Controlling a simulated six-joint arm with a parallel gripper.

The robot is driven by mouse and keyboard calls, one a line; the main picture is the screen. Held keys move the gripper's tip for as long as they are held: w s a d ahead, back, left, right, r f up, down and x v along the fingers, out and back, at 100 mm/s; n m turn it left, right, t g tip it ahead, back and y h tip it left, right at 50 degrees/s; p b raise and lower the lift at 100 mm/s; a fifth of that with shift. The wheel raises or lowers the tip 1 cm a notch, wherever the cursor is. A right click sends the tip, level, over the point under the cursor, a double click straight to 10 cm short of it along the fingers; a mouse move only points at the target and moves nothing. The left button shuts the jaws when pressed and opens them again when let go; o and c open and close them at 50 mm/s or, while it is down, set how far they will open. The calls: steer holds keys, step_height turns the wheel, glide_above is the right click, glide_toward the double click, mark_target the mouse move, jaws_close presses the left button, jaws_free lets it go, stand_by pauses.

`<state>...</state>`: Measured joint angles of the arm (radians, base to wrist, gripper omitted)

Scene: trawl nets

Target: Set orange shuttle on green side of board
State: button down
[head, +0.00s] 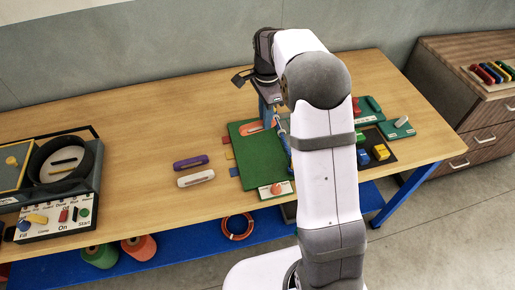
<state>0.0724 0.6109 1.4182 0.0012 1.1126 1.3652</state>
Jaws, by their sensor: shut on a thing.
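The orange shuttle (252,128) is at the far part of the green side of the board (252,165). My gripper (268,121) is shut on the shuttle, seen from behind and above. My arm hides part of the shuttle's right end and the board's right portion. I cannot tell whether the shuttle touches the green surface or is held just above it.
A purple shuttle (190,162) and a white shuttle (196,178) lie left of the board. A white plate with an orange knob (276,189) sits at its near edge. A control box (55,225) stands far left. Green trays (395,130) are at right.

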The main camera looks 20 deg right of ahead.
steer(key=shift+m, duration=0.8)
steer(key=p, duration=0.3)
glide_toward(264, 147)
steer(key=shift+f, duration=2.65)
steer(key=shift+f, duration=0.1)
steer(key=c, duration=1.7)
jaws_free()
step_height(264, 147, up, 12)
steer(key=b, duration=0.3)
steer(key=shift+b, duration=0.35)
steer(key=s+a+f+n, duration=0.1)
steer(key=s+n, duration=0.5)
steer(key=s, duration=0.3)
steer(key=s+a+f+n, duration=0.1)
steer(key=s+f+n, duration=0.1)
steer(key=s+n, duration=0.4)
steer(key=s+a+f+n, duration=0.1)
steer(key=s+f+n, duration=0.1)
steer(key=s+n, duration=0.4)
steer(key=shift+s+a, duration=0.2)
steer(key=shift+s, duration=2.6)
